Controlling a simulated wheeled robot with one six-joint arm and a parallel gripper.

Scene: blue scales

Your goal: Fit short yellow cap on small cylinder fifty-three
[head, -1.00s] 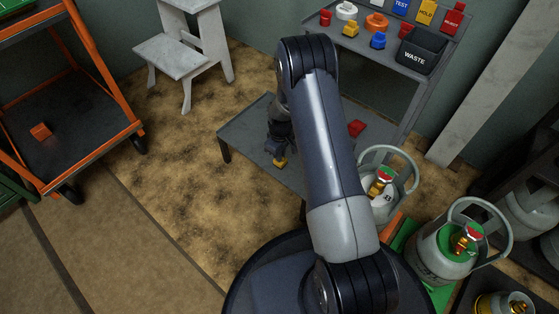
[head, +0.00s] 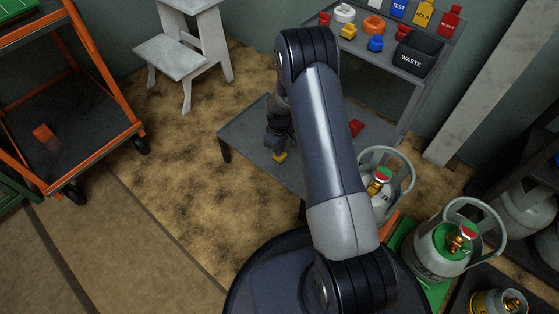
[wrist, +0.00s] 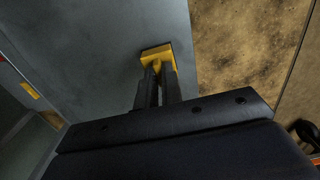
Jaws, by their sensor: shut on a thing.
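My gripper (wrist: 157,72) is shut on a yellow cap (wrist: 157,53) in the wrist view, with the cap at the fingertips over the grey low table. In the head view the yellow cap (head: 280,156) shows just below my gripper, near the table's front left part. I cannot tell whether it touches the tabletop. A small grey cylinder (head: 401,190) with a collar handle stands right of the table. Its brass valve has a red and green top, and its number is partly hidden and too small to read surely.
The low grey table (head: 240,131) also holds a red piece (head: 356,128). Behind it a shelf carries coloured caps and a black waste bin (head: 418,52). A larger cylinder (head: 436,262) stands at right. An orange cart (head: 117,91) and a grey step stool (head: 172,55) stand left.

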